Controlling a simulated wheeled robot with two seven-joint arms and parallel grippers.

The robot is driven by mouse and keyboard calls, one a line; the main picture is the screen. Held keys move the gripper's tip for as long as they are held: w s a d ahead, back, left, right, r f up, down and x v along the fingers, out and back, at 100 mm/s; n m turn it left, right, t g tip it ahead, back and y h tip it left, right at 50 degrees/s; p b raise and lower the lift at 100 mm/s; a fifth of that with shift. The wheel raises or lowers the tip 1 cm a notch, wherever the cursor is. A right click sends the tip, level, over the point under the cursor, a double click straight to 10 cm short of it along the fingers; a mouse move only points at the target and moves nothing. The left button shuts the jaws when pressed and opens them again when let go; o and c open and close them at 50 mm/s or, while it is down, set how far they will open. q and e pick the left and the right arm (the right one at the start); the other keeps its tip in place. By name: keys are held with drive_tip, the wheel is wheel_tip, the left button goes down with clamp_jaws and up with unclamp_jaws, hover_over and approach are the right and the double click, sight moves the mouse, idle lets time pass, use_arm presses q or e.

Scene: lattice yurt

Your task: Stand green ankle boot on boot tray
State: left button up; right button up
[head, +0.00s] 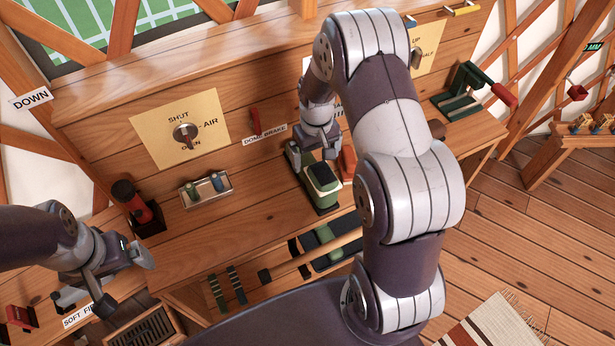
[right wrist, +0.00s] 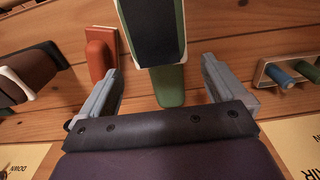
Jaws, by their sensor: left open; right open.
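A green block-like thing with a dark top and pale edging (head: 321,184) sits on the wooden bench below my right gripper (head: 316,150). I cannot tell for sure whether it is the ankle boot. In the right wrist view the green thing (right wrist: 168,85) shows between and beyond the open fingers of my right gripper (right wrist: 160,88), with a gap on both sides. I cannot make out a boot tray for certain; a dark slatted panel in a wooden frame (head: 153,330) is at the lower left. My left gripper (head: 124,276) is open and empty at the bench's left front.
An orange-red thing (head: 348,164) stands close right of the green thing. A small metal tray (head: 206,188) holds green and blue pieces. A red-and-black device (head: 138,207) stands at left; a green device with red handle (head: 468,97) at right. Rolled things (head: 330,241) lie on the lower shelf.

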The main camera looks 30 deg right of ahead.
wheel_tip(320, 180, down, 7)
drive_tip(key=shift+s+a+r, duration=0.1)
drive_tip(key=shift+s+r, duration=0.05)
drive_tip(key=shift+r, duration=0.1)
drive_tip(key=c, duration=1.5)
drive_tip(key=shift+o, duration=0.2)
drive_tip(key=shift+r, duration=0.1)
